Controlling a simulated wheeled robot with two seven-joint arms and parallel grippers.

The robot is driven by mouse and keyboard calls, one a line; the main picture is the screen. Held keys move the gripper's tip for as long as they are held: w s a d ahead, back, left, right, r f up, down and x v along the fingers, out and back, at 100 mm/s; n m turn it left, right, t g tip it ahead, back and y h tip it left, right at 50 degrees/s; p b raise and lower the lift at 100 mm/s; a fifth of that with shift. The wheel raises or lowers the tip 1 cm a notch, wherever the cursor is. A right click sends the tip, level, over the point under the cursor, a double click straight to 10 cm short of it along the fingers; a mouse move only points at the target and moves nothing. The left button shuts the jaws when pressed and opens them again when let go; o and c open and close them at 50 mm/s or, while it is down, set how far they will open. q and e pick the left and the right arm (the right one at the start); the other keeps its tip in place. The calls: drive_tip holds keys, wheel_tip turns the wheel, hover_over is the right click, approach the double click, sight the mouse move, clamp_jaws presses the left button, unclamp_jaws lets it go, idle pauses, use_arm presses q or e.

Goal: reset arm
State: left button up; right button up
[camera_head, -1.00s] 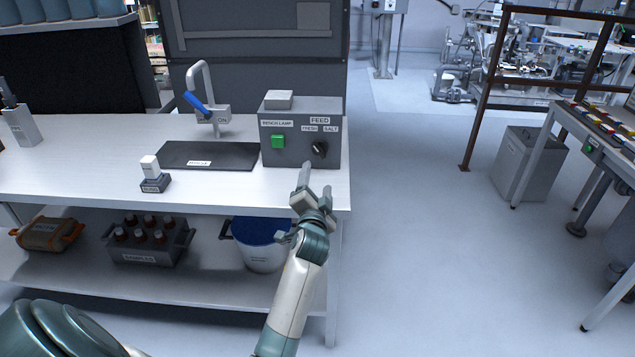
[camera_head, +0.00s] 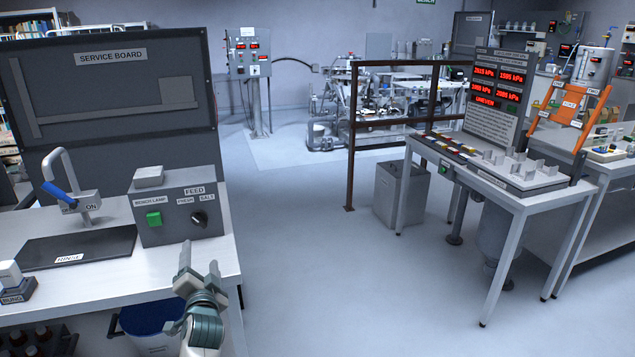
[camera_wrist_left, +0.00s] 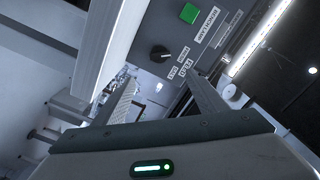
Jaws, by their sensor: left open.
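My left gripper (camera_head: 200,273) is open and empty at the front right edge of the white bench, just in front of the grey feed box (camera_head: 181,210). The box carries a green bench lamp button (camera_head: 154,218) and a black feed knob (camera_head: 200,219) with the labels FRESH and SALT. In the left wrist view the knob (camera_wrist_left: 159,54) and the button (camera_wrist_left: 189,13) show tilted beyond the spread fingers (camera_wrist_left: 165,100). No finger touches the knob in that view. My right gripper is not in view.
A tap with a blue lever (camera_head: 60,193) and a dark rinse mat (camera_head: 67,248) are left of the box. A blue bin (camera_head: 150,325) sits under the bench. Clear floor (camera_head: 320,250) separates it from a white table with a red-lit display panel (camera_head: 497,88).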

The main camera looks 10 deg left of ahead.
use_arm(q)
drive_tip(key=s+d+f+n+g+h, duration=0.1)
drive_tip(key=s+d+f+g+h, duration=0.15)
drive_tip(key=s+d+f, duration=0.45)
drive_tip(key=s+d+f+n+g+h, duration=0.1)
drive_tip(key=s+d+f+g+h, duration=0.15)
drive_tip(key=s+f, duration=0.85)
drive_tip(key=s+d+f+g+h, duration=0.15)
drive_tip(key=s+d, duration=0.25)
drive_tip(key=s, duration=0.5)
drive_tip(key=s+d+f+g+h, duration=0.1)
drive_tip(key=s+d+f+g, duration=0.2)
drive_tip(key=s, duration=0.6)
drive_tip(key=s+d+g+h, duration=0.25)
drive_tip(key=s+d, duration=0.25)
drive_tip(key=s, duration=0.4)
drive_tip(key=s+f+x, duration=0.1)
drive_tip(key=s+x, duration=0.2)
drive_tip(key=x, duration=2.1)
drive_tip(key=s+f, duration=0.4)
drive_tip(key=f, duration=0.4)
drive_tip(key=s+f+t, duration=0.1)
drive_tip(key=s+f, duration=0.4)
drive_tip(key=f, duration=0.4)
drive_tip(key=shift+d, duration=0.35)
